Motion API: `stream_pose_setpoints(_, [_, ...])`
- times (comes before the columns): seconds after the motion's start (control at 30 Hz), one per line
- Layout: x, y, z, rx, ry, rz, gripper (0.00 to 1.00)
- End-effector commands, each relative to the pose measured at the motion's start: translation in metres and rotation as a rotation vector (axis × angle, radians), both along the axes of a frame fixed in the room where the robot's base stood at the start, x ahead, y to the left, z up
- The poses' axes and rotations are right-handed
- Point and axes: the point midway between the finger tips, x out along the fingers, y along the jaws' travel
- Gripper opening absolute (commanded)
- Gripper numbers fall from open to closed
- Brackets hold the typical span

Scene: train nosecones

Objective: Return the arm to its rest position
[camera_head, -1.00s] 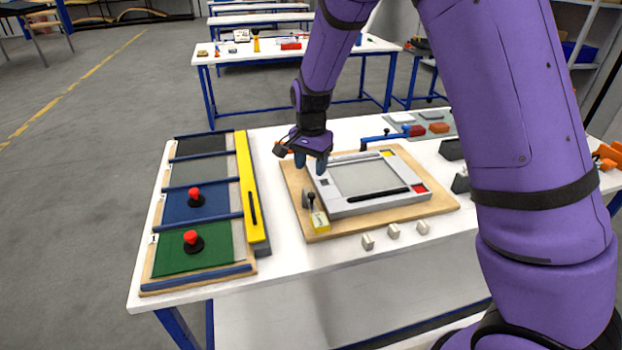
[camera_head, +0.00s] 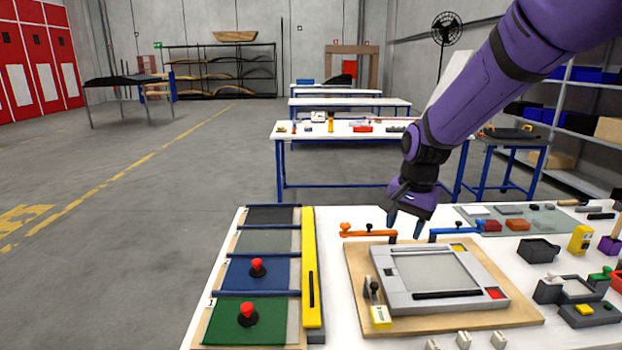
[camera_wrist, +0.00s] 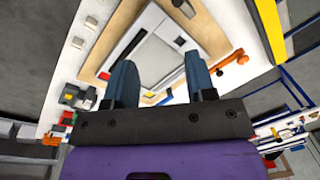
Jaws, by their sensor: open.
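My purple arm reaches in from the upper right in the head view. My gripper (camera_head: 405,226) points down above the back edge of the grey framed panel (camera_head: 440,274), which lies on a wooden board (camera_head: 357,262). In the wrist view my gripper (camera_wrist: 160,84) shows two blue fingers spread apart with nothing between them. The grey panel also shows beyond the fingers in the wrist view (camera_wrist: 133,48). An orange-handled clamp (camera_head: 368,234) and a blue-handled clamp (camera_head: 455,234) are on either side of my gripper in the head view.
A sectioned rack with a green pad (camera_head: 235,318), a blue pad and red knobs is on the left of the white table. A yellow bar (camera_head: 310,268) stands beside it. Several small blocks and tools crowd the right side. The grey floor (camera_head: 130,240) at left is clear.

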Motion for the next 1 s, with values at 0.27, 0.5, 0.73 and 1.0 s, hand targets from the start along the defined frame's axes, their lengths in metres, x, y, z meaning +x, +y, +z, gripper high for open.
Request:
stream_pose_setpoints(0.27, [-0.063, -0.033, 0.068, 0.017, -0.107, 0.155, 0.50])
stream_pose_setpoints(0.5, [-0.123, -0.055, 0.108, -0.013, -0.204, 0.294, 0.50])
stream_pose_setpoints(0.73, [-0.184, -0.072, 0.131, -0.079, -0.292, 0.419, 0.50])
stream_pose_setpoints(1.0, [-0.248, -0.085, 0.139, -0.186, -0.370, 0.546, 0.50])
